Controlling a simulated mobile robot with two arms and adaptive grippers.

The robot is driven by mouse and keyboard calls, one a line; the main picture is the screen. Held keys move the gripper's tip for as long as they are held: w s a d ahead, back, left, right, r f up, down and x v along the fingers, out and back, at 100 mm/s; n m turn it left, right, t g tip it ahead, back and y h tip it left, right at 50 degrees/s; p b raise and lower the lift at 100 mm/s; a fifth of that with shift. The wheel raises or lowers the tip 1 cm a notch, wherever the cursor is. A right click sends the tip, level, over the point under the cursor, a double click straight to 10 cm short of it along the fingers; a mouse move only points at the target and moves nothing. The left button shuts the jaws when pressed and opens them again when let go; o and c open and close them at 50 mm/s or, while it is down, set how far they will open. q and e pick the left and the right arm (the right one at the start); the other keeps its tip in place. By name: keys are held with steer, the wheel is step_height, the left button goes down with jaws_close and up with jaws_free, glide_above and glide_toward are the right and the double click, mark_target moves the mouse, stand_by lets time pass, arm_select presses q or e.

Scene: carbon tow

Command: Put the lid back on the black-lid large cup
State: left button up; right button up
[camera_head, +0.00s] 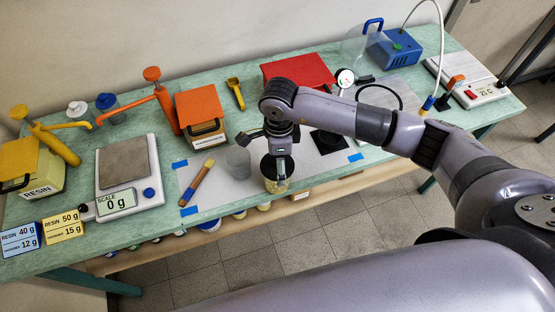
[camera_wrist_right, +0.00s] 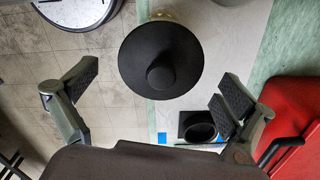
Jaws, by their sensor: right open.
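The large cup (camera_head: 276,185) stands at the front edge of the mat, with yellowish contents showing through its side. A round black lid (camera_wrist_right: 160,60) with a central knob is seen from above in the right wrist view. It covers nearly all of what is below it, and appears to rest on the cup's top; whether it is fully seated I cannot tell. My right gripper (camera_head: 279,155) is just above the cup. In the wrist view its two fingers (camera_wrist_right: 155,100) are spread wide, with the lid beyond them and nothing between the tips. My left gripper is not in view.
A black square (camera_head: 328,141) with a round ring is to the right. The scale (camera_head: 150,190) and orange-topped box (camera_head: 199,107) stand farther left and behind. The table's front edge is close.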

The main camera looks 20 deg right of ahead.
steer(key=shift+f, duration=0.3)
steer(key=c, duration=1)
steer(key=shift+c, duration=0.2)
steer(key=shift+s, duration=0.1)
steer(key=shift+c, duration=0.3)
steer(key=shift+c, duration=0.2)
